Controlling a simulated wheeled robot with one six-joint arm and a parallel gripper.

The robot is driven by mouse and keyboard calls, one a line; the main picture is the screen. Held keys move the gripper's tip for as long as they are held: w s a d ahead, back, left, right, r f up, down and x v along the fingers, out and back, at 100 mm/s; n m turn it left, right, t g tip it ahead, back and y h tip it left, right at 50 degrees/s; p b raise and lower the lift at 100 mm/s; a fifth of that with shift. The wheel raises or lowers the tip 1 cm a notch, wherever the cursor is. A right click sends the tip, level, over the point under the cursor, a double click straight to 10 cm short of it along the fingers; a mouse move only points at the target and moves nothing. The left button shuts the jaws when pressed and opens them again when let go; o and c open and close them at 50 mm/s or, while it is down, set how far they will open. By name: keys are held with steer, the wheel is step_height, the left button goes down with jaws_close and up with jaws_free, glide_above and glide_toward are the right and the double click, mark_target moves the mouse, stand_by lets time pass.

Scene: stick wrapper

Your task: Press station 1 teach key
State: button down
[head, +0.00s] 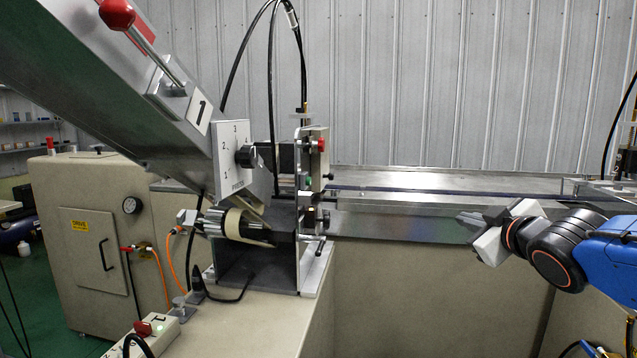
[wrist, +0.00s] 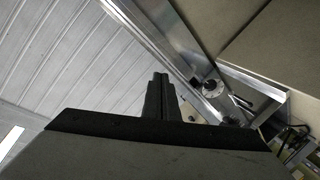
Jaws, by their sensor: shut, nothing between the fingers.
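Station 1 is marked by a plate with a "1" (head: 202,107) on the sloping metal chute (head: 150,110) at left in the head view. I cannot read which key is the teach key. My gripper (head: 465,217) is at right, shut and empty, pointing left, well apart from the station. Its closed fingers also show in the wrist view (wrist: 158,97).
A beige cabinet (head: 100,240) with hoses stands at far left. A metal rail (head: 400,222) runs behind my gripper. Open space lies between station and gripper.

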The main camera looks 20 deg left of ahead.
mark_target(309, 181)
steer(key=s+a+r+n+g+y, duration=0.1)
steer(key=a+r+n+y, duration=0.2)
steer(key=a, duration=0.8)
steer(key=s+a+r+n+g+y, duration=0.1)
steer(key=a+n+y, duration=0.4)
steer(key=a, duration=0.5)
step_height(309, 181, up, 2)
steer(key=shift+s+a+g, duration=0.3)
steer(key=shift+a+g, duration=0.1)
steer(key=shift+g, duration=0.4)
steer(key=s+a, duration=0.2)
steer(key=a, duration=0.6)
steer(key=shift+a, duration=0.25)
steer(key=shift+a, duration=0.15)
steer(key=shift+s+a, duration=0.1)
steer(key=shift+a, duration=0.15)
